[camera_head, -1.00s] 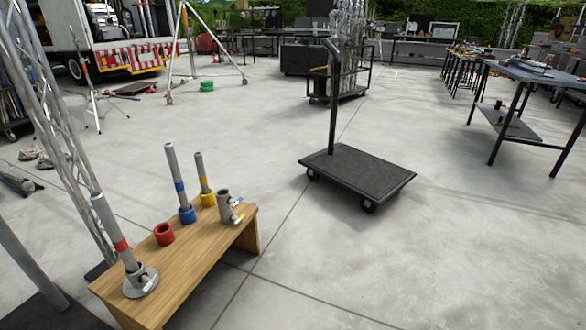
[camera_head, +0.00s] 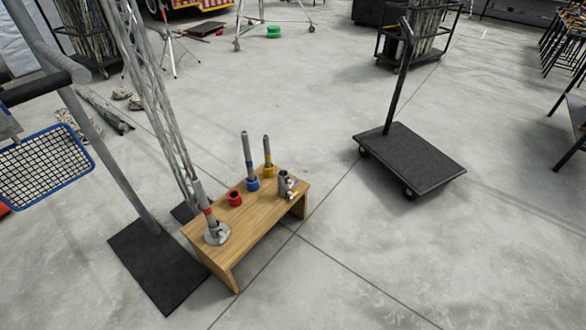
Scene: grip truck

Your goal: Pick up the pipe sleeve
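A low wooden bench (camera_head: 250,226) stands on the concrete floor near the middle of the head view. A short grey metal sleeve (camera_head: 284,184) with small side fittings stands upright at its right end. A red ring-shaped collar (camera_head: 235,198) sits on the bench top, apart from the pipes. A blue-banded pipe (camera_head: 247,155) stands in a blue collar (camera_head: 253,184), and a yellow-banded pipe (camera_head: 267,149) in a yellow collar (camera_head: 269,171). A red-banded pipe (camera_head: 204,206) stands in a round metal base (camera_head: 217,234). I cannot tell which piece the task calls the pipe sleeve. Neither gripper is in view.
A black mat-like base plate (camera_head: 160,270) with a grey post (camera_head: 110,165) lies left of the bench. A lattice truss (camera_head: 155,95) rises behind the bench's left end. A black flat cart (camera_head: 410,158) stands at the right. Open floor lies in front and to the right.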

